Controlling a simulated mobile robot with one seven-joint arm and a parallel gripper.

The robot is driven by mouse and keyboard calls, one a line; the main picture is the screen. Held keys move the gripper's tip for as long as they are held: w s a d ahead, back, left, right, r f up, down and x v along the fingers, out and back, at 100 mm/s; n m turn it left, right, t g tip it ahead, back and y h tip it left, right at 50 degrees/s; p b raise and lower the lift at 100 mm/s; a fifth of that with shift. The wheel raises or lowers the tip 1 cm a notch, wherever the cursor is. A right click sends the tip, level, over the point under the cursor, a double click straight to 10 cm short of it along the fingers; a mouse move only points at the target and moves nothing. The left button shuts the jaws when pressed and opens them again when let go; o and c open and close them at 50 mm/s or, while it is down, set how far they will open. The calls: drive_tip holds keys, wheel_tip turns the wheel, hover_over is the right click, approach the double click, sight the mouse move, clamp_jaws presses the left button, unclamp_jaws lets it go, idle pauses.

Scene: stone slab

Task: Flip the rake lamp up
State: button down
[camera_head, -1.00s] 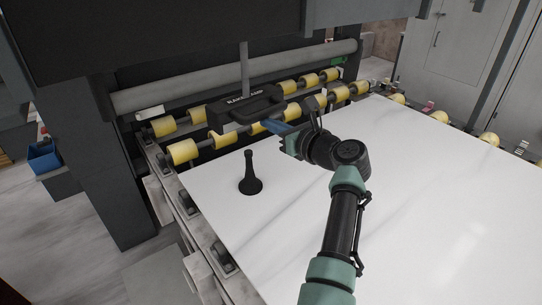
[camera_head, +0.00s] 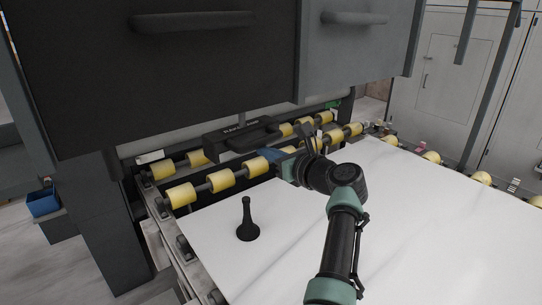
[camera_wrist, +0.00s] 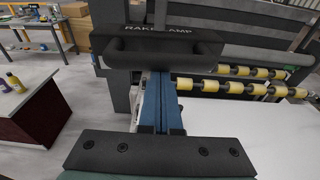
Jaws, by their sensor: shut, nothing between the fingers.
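The rake lamp (camera_head: 224,140) is a dark box with lettering and a bar handle. It sits among the yellow rollers at the far side of the slab. In the wrist view the lamp handle (camera_wrist: 163,50) runs across the upper middle. My gripper (camera_head: 262,154) has blue fingers and is shut and empty. In the wrist view its fingertips (camera_wrist: 155,77) point at the handle, just under or in front of it; contact cannot be told.
The white slab (camera_head: 330,235) fills the table. A black suction-cup-like tool (camera_head: 247,222) stands upright on it. Yellow rollers (camera_head: 222,180) line the far edge. A large dark machine housing (camera_head: 150,80) hangs over the lamp.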

drive_tip(key=s+d+f+b, duration=0.2)
drive_tip(key=s+d+b, duration=0.1)
drive_tip(key=s+d, duration=0.2)
drive_tip(key=shift+s+d+f, duration=0.2)
drive_tip(key=shift+s, duration=1.05)
